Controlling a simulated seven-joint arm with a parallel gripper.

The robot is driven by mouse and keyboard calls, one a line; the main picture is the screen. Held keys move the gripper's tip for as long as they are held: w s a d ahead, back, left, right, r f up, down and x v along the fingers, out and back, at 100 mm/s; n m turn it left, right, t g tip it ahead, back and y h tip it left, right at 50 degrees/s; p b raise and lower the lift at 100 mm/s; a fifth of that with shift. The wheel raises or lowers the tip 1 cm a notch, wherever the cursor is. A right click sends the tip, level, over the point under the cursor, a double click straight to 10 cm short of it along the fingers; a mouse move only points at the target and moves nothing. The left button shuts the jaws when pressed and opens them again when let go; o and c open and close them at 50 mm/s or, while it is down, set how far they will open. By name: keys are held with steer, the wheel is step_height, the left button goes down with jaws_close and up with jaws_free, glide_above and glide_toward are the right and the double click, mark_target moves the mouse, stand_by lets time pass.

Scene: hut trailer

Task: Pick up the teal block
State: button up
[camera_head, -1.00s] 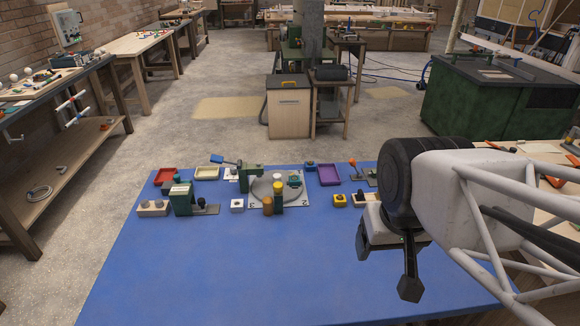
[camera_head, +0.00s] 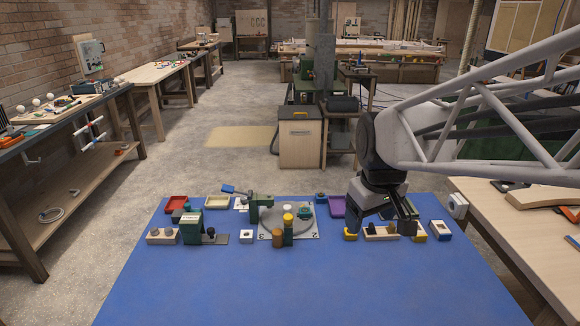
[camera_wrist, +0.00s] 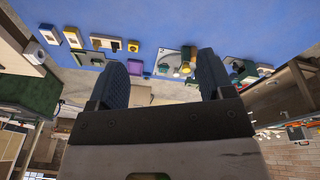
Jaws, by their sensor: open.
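A small teal block (camera_head: 306,207) sits toward the back right of the white board (camera_head: 313,233), beside a grey ring. Its exact shape is too small to tell. My gripper (camera_head: 381,224) is to the right of the board, above the mat, with its fingers apart and pointing down. Nothing is between the fingers. In the wrist view my gripper (camera_wrist: 161,76) also shows both dark fingers spread wide. The board (camera_wrist: 168,60) shows there between and beyond the fingers, and I cannot clearly pick out the teal block in that view.
A green post with a yellow top (camera_head: 288,230) and a brown cylinder (camera_head: 277,240) stand at the board's front. A green clamp (camera_head: 191,229) is at left. The front of the blue mat (camera_head: 290,290) is clear.

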steer(key=w+a+f+n, duration=0.2)
steer(key=w+n, duration=0.2)
steer(key=w, duration=0.9)
steer(key=n+g, duration=0.2)
steer(key=n, duration=0.7)
glide_above(309, 210)
steer(key=f, duration=2)
steer(key=shift+s+f, duration=0.2)
steer(key=shift+s, duration=0.15)
steer(key=shift+w+a+f+n, duration=0.15)
steer(key=shift+w+f+n, duration=0.2)
steer(key=shift+f, duration=0.1)
steer(key=shift+f, duration=1.25)
steer(key=shift+f, duration=2.65)
